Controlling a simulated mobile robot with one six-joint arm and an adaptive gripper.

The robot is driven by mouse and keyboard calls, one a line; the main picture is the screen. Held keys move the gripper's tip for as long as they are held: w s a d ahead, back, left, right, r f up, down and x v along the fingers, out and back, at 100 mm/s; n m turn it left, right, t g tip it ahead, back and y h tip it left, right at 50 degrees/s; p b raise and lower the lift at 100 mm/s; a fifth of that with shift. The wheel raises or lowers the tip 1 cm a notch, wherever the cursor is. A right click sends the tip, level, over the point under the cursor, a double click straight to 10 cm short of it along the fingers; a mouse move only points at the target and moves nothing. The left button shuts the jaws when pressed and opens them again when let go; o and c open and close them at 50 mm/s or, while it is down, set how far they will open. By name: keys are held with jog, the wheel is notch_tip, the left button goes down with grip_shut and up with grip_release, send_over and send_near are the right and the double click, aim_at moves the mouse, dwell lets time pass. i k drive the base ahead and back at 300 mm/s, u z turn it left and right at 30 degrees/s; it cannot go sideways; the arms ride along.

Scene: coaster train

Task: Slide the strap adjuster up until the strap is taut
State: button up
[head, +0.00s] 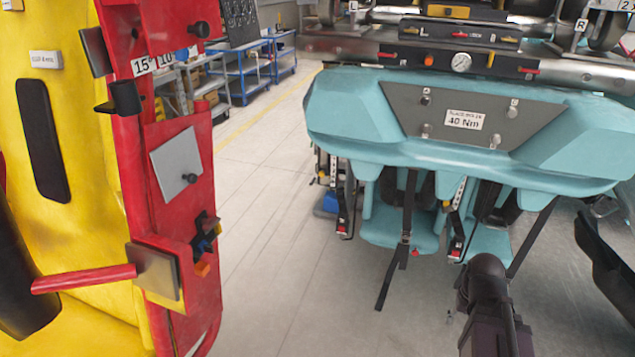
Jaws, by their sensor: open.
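A black strap (410,195) hangs from under the teal seat unit, in the middle of the view. A dark adjuster (405,238) sits low on it, in front of a teal seat. Below the adjuster a loose strap tail (384,290) slants down to the left. A small red-tipped piece shows beside the adjuster. My dark arm (487,290) rises from the bottom edge, right of and below the strap, apart from it in the picture. I cannot make out my gripper's fingers.
The teal seat unit (340,105) with its "40 Nm" plate overhangs the strap. Another dark strap (532,238) slants down at right, and red-ended belts (456,248) hang between. A red and yellow car (185,240) stands at left. Grey floor (265,240) between is clear.

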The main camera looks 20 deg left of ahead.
aim_at(321, 172)
jog(key=k, duration=0.15)
jog(key=z, duration=0.25)
jog(key=i, duration=1.2)
jog(key=u, duration=0.4)
